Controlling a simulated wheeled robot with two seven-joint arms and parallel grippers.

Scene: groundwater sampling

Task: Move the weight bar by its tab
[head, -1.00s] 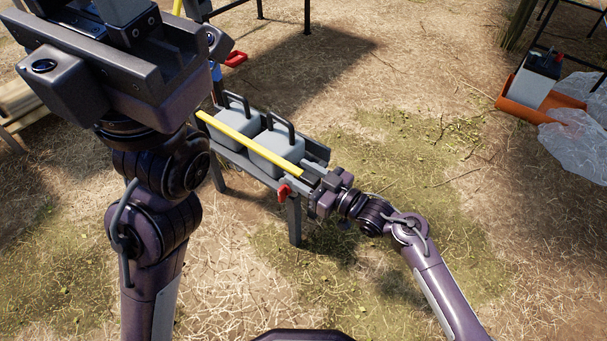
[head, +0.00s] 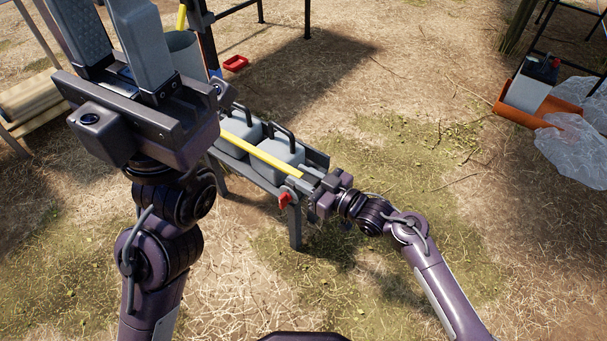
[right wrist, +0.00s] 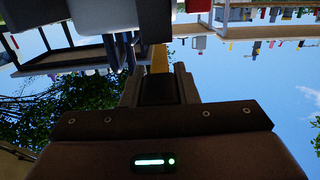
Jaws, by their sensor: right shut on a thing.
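The yellow bar (head: 262,154), which I take for the weight bar, lies along the front side of two grey handled blocks (head: 285,157) on a narrow grey bench. Its left end is hidden behind my left arm. My right gripper (head: 316,183) is shut at the bar's right end, by the bench's right end. Its fingers also show in the right wrist view (right wrist: 160,88), with a yellow strip beyond them. The tab itself is hidden in the grip. My left gripper (head: 103,25) is large at the upper left, its two grey fingers apart and nothing seen between them.
A red clamp-like part (head: 284,199) is on the bench's near right corner. A red tray (head: 235,63) lies on the ground behind. An orange tray (head: 506,104) with a grey box and clear plastic sheets lie at the right. The ground between is open.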

